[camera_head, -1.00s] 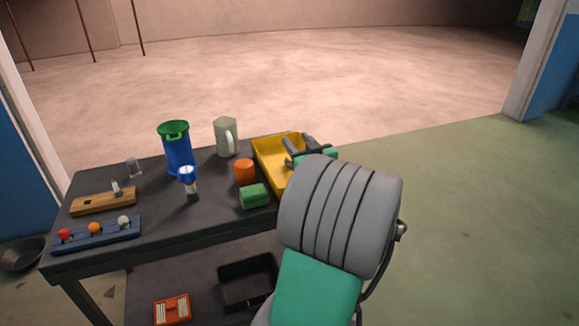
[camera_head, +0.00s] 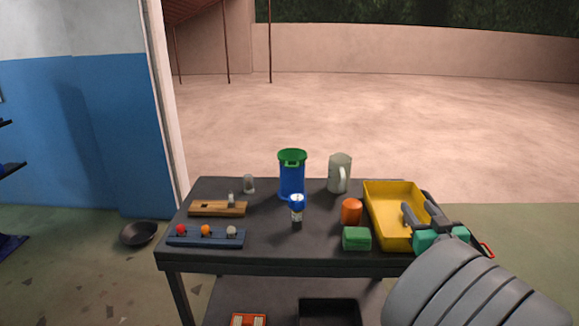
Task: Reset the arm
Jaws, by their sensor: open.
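My gripper (camera_head: 420,211) is at the right end of the dark workbench. Its two grey fingers are apart, with nothing seen between them. They overlap the right part of the yellow tray (camera_head: 376,205) in the picture; I cannot tell their height above it. My grey and teal arm reaches in from the lower right corner and hides part of the bench's right end.
On the bench top (camera_head: 270,240) stand a blue and green container (camera_head: 291,178), a pale jug (camera_head: 339,174), an orange cylinder (camera_head: 351,212), a green block (camera_head: 357,239) and a wooden block (camera_head: 215,209). A dark pan (camera_head: 139,234) lies on the floor at left.

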